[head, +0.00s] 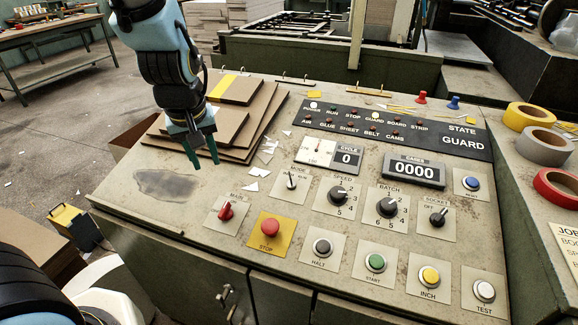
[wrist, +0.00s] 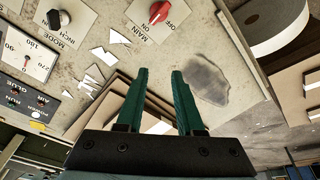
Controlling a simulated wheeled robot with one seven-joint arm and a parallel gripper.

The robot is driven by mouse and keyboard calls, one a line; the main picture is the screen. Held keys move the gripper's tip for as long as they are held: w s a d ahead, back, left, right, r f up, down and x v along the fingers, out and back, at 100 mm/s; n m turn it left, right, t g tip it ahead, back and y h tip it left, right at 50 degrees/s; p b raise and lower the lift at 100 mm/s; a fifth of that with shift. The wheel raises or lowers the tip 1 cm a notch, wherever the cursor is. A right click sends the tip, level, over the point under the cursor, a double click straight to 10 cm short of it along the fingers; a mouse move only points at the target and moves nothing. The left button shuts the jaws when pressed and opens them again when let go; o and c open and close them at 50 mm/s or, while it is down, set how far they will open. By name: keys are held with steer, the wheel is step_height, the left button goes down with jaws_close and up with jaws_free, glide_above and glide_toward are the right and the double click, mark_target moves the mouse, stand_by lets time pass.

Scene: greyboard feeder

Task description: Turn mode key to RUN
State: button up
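The mode key (head: 291,181) is a small dark switch with a pale key top, on a light square plate on the sloped console, below the word MODE. In the wrist view the mode key (wrist: 56,20) is at the upper left, with INCH lettered beside it. Its exact setting is too small to tell. My gripper (head: 203,165) has teal fingers pointing down, left of the mode key and apart from it, over the console's left part. In the wrist view the fingers of my gripper (wrist: 160,74) are spread with nothing between them.
The red main switch (head: 226,210) and red stop button (head: 270,227) are below and left of the mode key. Stacked boards (head: 230,130) lie behind my gripper. White paper scraps (head: 258,172) lie between it and the mode key. A speed knob (head: 337,193) is to the right.

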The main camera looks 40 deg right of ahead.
steer(key=m+h+p, duration=0.1)
steer(key=m+p, duration=0.1)
glide_toward(289, 171)
steer(key=a, duration=0.1)
steer(key=shift+t+h, duration=0.3)
steer(key=shift+t, duration=0.1)
steer(key=x, duration=1)
steer(key=shift+s+d+f, duration=0.2)
steer(key=shift+s+d, duration=0.1)
jaws_close()
